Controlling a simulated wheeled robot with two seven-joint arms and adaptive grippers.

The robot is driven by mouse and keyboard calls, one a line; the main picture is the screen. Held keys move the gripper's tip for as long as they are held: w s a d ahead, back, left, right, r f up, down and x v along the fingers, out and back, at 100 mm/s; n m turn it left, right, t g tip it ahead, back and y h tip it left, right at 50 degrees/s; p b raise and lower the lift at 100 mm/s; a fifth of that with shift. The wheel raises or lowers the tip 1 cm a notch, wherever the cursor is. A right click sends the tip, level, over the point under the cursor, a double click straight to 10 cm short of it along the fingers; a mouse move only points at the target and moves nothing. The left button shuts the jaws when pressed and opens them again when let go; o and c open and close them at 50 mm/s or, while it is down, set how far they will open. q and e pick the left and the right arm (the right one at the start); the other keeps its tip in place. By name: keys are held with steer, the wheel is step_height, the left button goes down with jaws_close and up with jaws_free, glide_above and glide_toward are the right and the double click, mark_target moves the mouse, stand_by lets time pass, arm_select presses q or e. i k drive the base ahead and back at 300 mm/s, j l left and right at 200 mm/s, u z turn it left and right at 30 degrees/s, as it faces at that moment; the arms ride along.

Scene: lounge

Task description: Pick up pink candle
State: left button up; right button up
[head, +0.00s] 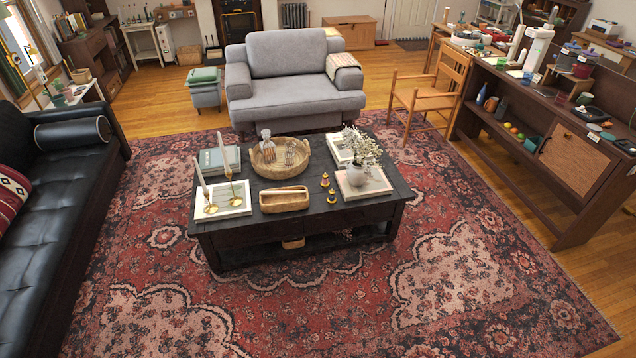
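No candle that is clearly pink can be made out at this distance. Two tall pale taper candles stand in brass holders on a white book or tray at the left end of the black coffee table (345,213). The left one is this candle (202,181) and the right one is this candle (229,168); both look cream-white. Small pinkish items sit on the dark sideboard (515,88) at right, including a small cup-like one (561,98), too small to identify. Neither of my grippers is in view.
The table also holds a wooden tray (285,199), a round basket (305,163), small brass pieces (325,180) and a flower vase (357,175). A black sofa (50,215) is at left, a grey armchair (290,95) behind. The rug in front is clear.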

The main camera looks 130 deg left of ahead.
mark_target(325, 183)
steer(key=u, duration=2.05)
